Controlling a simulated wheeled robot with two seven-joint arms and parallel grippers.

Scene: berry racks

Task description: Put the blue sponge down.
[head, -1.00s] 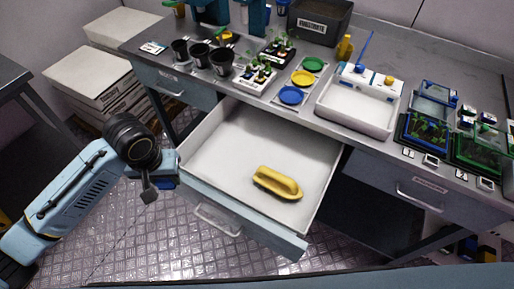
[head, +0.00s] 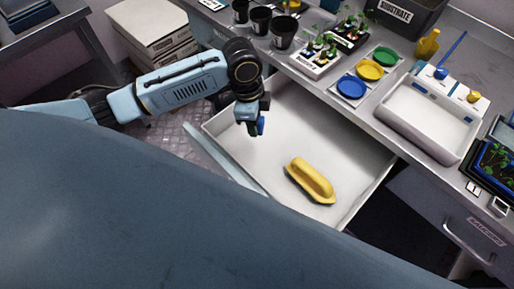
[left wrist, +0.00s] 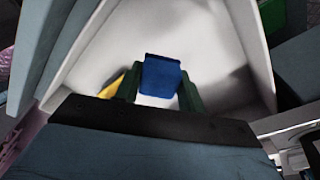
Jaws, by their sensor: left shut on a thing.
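The blue sponge (left wrist: 161,76) is between the two fingers of my left gripper (left wrist: 160,92) in the left wrist view. In the head view the left gripper (head: 254,118) hangs over the left part of the open drawer (head: 281,146), shut on the sponge, whose blue edge (head: 261,126) shows at the fingertips. The drawer's white floor lies below, and the sponge appears to be above it. A yellow scoop-like thing (head: 311,180) lies in the drawer, to the right of the gripper. My right gripper is not in view.
The drawer floor around the yellow thing is bare. The counter above holds black pots (head: 262,20), seedlings, coloured dishes (head: 351,87) and a white basin (head: 426,117). White boxes (head: 151,27) are stacked behind my left arm.

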